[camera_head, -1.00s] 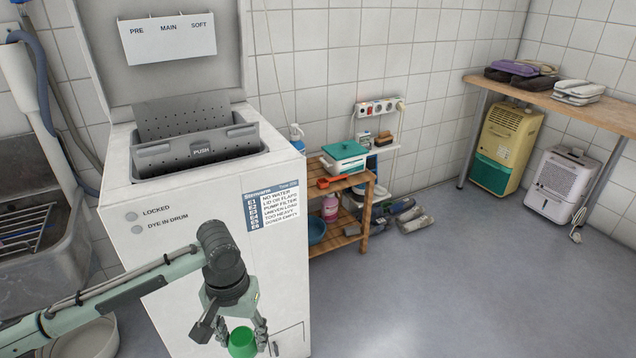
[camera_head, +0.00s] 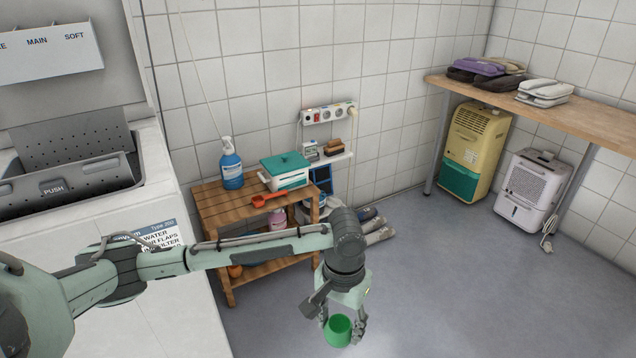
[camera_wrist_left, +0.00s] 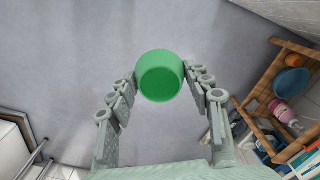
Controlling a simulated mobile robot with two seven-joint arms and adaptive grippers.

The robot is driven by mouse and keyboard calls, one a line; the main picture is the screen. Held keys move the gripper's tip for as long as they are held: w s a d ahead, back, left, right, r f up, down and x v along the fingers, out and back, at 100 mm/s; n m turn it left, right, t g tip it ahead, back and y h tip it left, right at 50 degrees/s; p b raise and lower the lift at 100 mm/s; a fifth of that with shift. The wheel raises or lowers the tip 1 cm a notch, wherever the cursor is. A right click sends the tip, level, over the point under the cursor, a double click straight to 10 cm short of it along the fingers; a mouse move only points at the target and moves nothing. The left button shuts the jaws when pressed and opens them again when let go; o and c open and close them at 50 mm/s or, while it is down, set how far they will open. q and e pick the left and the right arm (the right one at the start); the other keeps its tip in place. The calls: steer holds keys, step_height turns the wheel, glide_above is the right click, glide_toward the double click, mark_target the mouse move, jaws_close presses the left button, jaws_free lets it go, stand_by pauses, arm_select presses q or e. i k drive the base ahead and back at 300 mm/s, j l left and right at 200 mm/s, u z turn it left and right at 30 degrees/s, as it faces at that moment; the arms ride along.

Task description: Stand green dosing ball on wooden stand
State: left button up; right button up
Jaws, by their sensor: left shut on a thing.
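The green dosing ball (camera_head: 338,330) hangs in my left gripper (camera_head: 341,326), which is shut on it with a finger on either side. In the left wrist view the ball (camera_wrist_left: 160,77) shows as a round cup between the fingertips (camera_wrist_left: 160,82), with grey floor behind it. The wooden stand (camera_head: 213,209) is a slatted shelf unit beside the washer. My left forearm passes in front of the stand, and the gripper is over the floor, in front and to the right of it. The stand also shows in the left wrist view (camera_wrist_left: 262,92). My right gripper is not in view.
On the stand's top are a blue spray bottle (camera_head: 231,167), a red scoop (camera_head: 268,198) and a white box with a green lid (camera_head: 286,171). The top's front left part looks bare. The washer (camera_head: 160,190) is left; open floor (camera_head: 450,270) is right.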

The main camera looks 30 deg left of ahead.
mark_target(231, 211)
steer(key=i+l+z, duration=0.3)
steer(key=i, duration=0.2)
steer(key=i+l+z, duration=0.1)
steer(key=i+z, duration=0.2)
steer(key=i, duration=0.25)
steer(key=i+u, duration=0.25)
steer(key=u, duration=0.2)
steer(key=i+u, duration=0.25)
steer(key=u, duration=0.15)
steer(key=i+l+u, duration=0.1)
steer(key=i+u, duration=0.15)
steer(key=u, duration=0.2)
steer(key=i+u, duration=0.2)
steer(key=u, duration=0.25)
steer(key=i+l+u, duration=0.1)
steer(key=u, duration=0.35)
steer(key=i+l+u, duration=0.15)
steer(key=u, duration=0.3)
steer(key=i+l+u, duration=0.25)
steer(key=u, duration=0.2)
steer(key=i+l+u, duration=0.2)
steer(key=l+u, duration=0.25)
